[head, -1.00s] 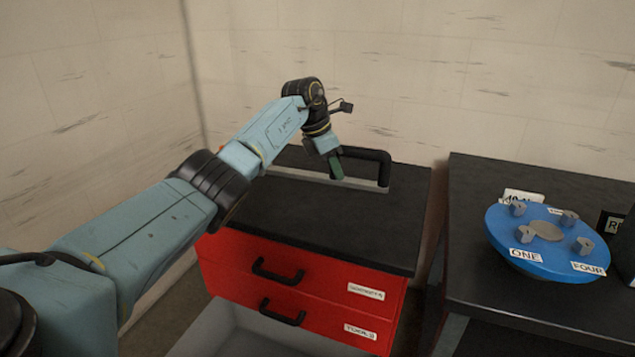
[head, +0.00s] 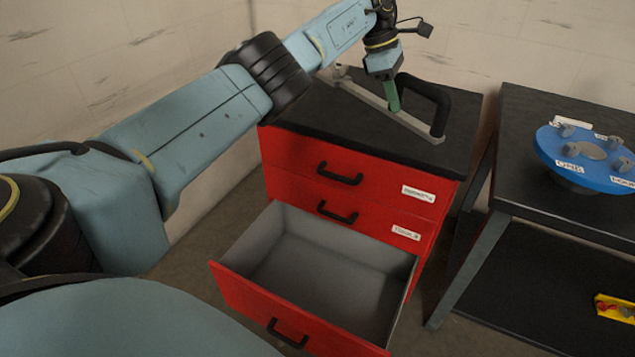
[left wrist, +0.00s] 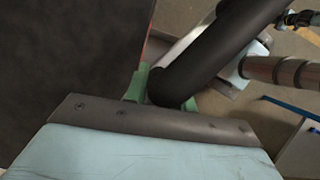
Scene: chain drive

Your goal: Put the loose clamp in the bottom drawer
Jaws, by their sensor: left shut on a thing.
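The loose clamp is a long grey bar (head: 372,98) with a black handle (head: 440,100), slanting over the right part of the cabinet top. My left gripper (head: 392,102), with green fingertips, is shut on the clamp's black handle. The left wrist view shows the handle (left wrist: 215,58) between the green fingers and the grey bar (left wrist: 182,42) beside it. I cannot tell how high the clamp is above the top. The bottom drawer (head: 290,322) is pulled out; its grey inside looks empty. My right gripper is not in view.
The red cabinet (head: 300,150) has two closed drawers above the open one. A dark table (head: 520,150) stands to the right with a blue disc (head: 580,172) on it. A yellow level (head: 615,308) lies on its lower shelf. My left arm spans the left side.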

